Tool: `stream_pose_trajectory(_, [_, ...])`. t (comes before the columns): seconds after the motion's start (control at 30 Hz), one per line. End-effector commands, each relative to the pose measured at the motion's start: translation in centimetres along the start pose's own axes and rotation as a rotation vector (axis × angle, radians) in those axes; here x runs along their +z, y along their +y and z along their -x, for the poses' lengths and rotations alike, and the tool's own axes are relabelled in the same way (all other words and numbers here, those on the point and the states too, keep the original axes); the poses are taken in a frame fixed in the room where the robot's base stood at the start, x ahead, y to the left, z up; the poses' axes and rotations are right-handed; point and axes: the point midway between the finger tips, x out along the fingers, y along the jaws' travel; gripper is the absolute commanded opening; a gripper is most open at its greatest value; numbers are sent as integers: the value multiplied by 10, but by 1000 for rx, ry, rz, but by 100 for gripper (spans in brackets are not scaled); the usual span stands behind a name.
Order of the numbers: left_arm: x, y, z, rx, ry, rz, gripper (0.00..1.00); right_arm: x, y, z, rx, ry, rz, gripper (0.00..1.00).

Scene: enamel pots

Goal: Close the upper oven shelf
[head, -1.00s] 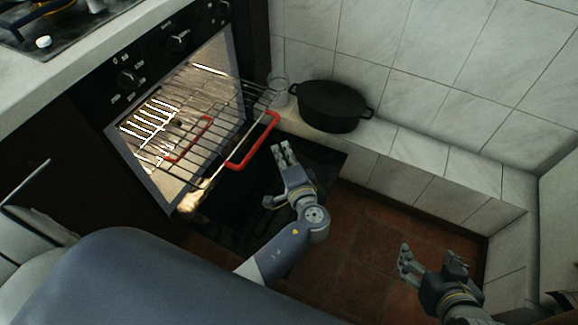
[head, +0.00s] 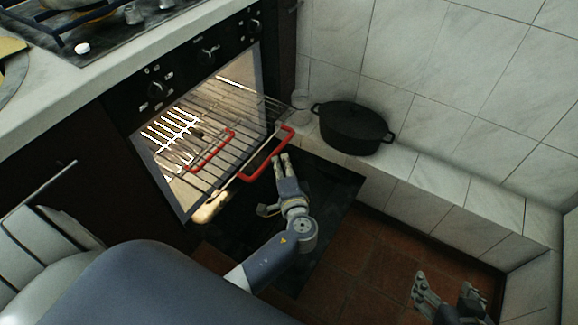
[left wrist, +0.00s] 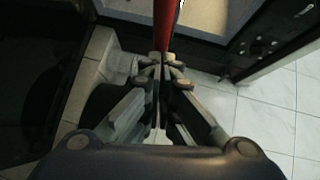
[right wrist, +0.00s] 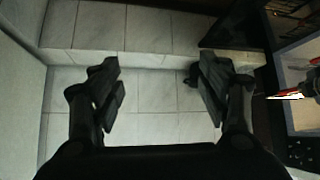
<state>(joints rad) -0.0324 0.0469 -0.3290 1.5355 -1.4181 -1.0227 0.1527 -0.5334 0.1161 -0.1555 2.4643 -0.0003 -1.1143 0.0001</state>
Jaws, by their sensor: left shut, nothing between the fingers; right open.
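The upper oven shelf (head: 236,120) is a wire rack pulled out of the lit oven. Its red front handle (head: 249,176) sticks out past the rack's front edge. My left gripper (head: 281,157) is shut and empty, with its fingertips at the right part of this handle. In the left wrist view the shut fingertips (left wrist: 164,62) meet the end of the red bar (left wrist: 164,24); whether they touch it I cannot tell. My right gripper (head: 445,284) is open and empty over the floor, away from the oven; its spread fingers also show in the right wrist view (right wrist: 155,80).
A second red handle (head: 211,152) shows through the wires, further in. The dark oven door (head: 335,193) hangs open below the shelf. A black pot (head: 352,130) and a clear glass (head: 300,101) stand on the tiled ledge at right. The tiled floor (head: 365,260) is clear.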

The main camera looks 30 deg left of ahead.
Motion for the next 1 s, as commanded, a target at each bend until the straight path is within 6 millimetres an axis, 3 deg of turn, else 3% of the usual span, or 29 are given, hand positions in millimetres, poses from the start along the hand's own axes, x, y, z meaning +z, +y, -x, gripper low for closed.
stream_pose_trajectory(0.3, [71,-21,-70,-7,-7,-4,0,13,1,1,2,-45,-2,69])
stream_pose_trajectory(0.7, [152,-44,-152,-6,-5,-2,0,-65,-8,-3,-18,313,3,69])
stream_pose_trajectory(1.0, [180,-52,-181,-3,-5,-2,0,-105,-14,8,-29,507,3,69])
